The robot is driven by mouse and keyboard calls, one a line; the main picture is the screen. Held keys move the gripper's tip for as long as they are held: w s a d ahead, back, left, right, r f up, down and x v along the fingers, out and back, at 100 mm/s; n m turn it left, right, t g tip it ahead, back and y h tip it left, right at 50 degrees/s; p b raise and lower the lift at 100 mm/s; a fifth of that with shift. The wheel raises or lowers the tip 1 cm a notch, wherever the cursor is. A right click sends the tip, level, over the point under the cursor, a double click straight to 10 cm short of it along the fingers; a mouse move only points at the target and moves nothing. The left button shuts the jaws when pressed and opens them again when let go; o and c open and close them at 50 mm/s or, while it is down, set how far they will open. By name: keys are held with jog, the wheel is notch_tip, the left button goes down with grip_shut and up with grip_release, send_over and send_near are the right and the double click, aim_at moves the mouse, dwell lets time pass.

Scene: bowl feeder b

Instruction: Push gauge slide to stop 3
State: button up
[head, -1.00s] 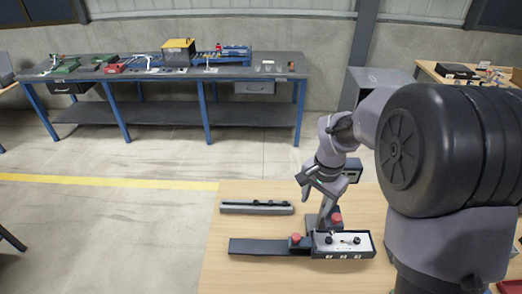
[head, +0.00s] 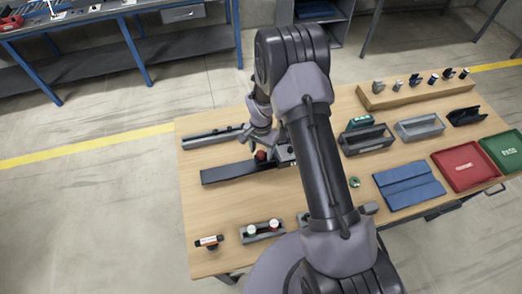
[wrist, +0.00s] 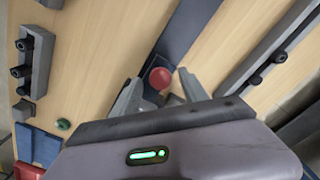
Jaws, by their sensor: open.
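The gauge lies on the wooden table, with a long dark rail (head: 228,173) reaching left and a block (head: 284,154) at its right end, partly hidden by my arm. A round red knob (head: 260,155) stands at the rail's right part, beside the block. In the wrist view the red knob (wrist: 160,78) shows between my two fingertips, with the dark rail (wrist: 192,25) running away beyond it. My gripper (wrist: 159,76) is open, its fingers on either side of the knob in the picture. I cannot tell whether they touch it. The stop marks are hidden.
A long grey bar (head: 208,138) lies behind the rail. Nearer the front are a small holder with knobs (head: 262,230) and a red-and-black piece (head: 209,241). To the right are a blue mat (head: 408,187), a red tray (head: 468,165) and a wooden rack (head: 415,95).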

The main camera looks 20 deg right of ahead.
jog(key=shift+f, duration=0.15)
grip_shut()
dwell(1.4)
